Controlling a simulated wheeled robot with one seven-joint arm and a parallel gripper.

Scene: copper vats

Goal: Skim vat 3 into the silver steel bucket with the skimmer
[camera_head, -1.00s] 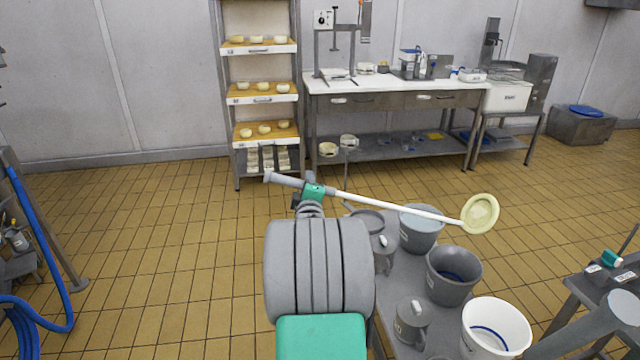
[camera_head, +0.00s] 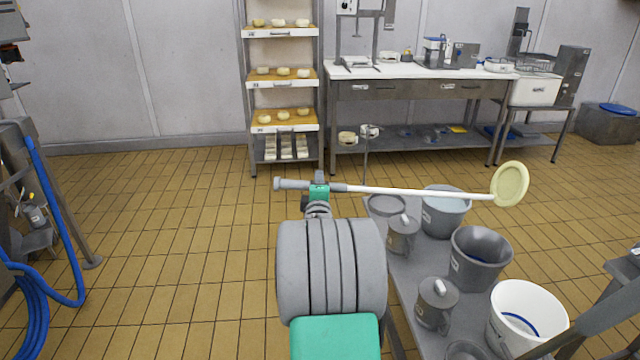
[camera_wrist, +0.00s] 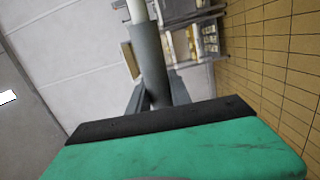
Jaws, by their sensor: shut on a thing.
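The skimmer (camera_head: 420,191) has a grey handle, a white rod and a pale cream round disc at its right end. The handle also shows between the fingers in the wrist view (camera_wrist: 151,65). Several buckets stand on a grey table: a silver-grey one (camera_head: 443,222) at the back, a darker grey one (camera_head: 478,275) with blue inside, and a white one (camera_head: 500,335). I cannot tell which is the silver steel bucket. No vat is identifiable.
Lidded grey jugs (camera_head: 434,312) stand on the bucket table (camera_head: 405,290). A cheese rack (camera_head: 283,80) and a long workbench (camera_head: 420,84) line the back wall. A blue hose (camera_head: 60,235) hangs at the left. Tiled floor lies open left of my arm.

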